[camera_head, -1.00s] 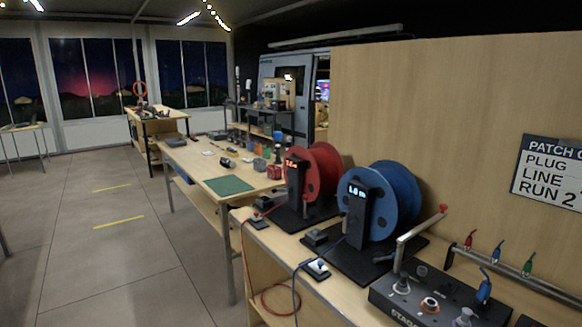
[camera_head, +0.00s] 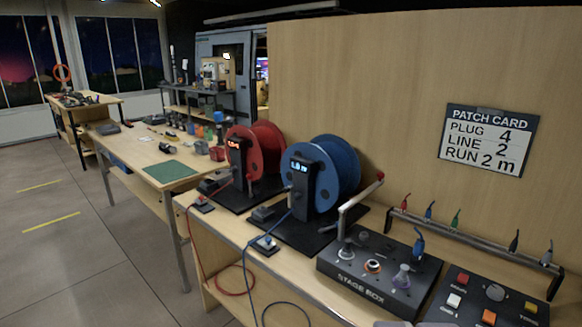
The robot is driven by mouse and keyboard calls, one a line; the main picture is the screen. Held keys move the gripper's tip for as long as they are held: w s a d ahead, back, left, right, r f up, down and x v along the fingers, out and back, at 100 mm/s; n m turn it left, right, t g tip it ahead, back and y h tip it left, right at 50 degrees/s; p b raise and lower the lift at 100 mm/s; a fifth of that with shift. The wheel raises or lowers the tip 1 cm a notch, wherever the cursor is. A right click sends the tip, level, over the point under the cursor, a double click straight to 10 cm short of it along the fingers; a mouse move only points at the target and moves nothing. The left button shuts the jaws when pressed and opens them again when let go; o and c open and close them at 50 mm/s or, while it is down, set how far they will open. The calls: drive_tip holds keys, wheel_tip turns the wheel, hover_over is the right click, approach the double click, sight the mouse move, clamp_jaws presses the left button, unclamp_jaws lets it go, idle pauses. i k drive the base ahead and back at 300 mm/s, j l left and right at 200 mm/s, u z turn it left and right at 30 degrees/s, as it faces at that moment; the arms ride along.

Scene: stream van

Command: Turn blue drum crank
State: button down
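The blue drum (camera_head: 345,168) stands upright on a black base plate (camera_head: 290,232) on the wooden bench. A black post with a small lit display (camera_head: 300,168) stands in front of it; its digits are too small to read surely. A grey bent crank (camera_head: 346,210) with a red knob (camera_head: 380,176) rises to the right of the drum, over the back of the stage box. Where its lower end attaches cannot be told. A blue cable runs from the drum down over the bench edge. My gripper is not in view.
The red drum (camera_head: 267,145) stands left of the blue one. The stage box (camera_head: 368,285), a rail with coloured plugs (camera_head: 475,240) and a button panel (camera_head: 490,300) fill the bench to the right. A wooden panel with a patch card (camera_head: 487,140) stands behind. The floor at left is clear.

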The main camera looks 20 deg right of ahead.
sight(289, 190)
drive_tip(key=i+l, duration=0.25)
drive_tip(key=i, duration=0.15)
drive_tip(key=i+l+z, duration=0.1)
drive_tip(key=i+l, duration=0.2)
drive_tip(key=i, duration=0.1)
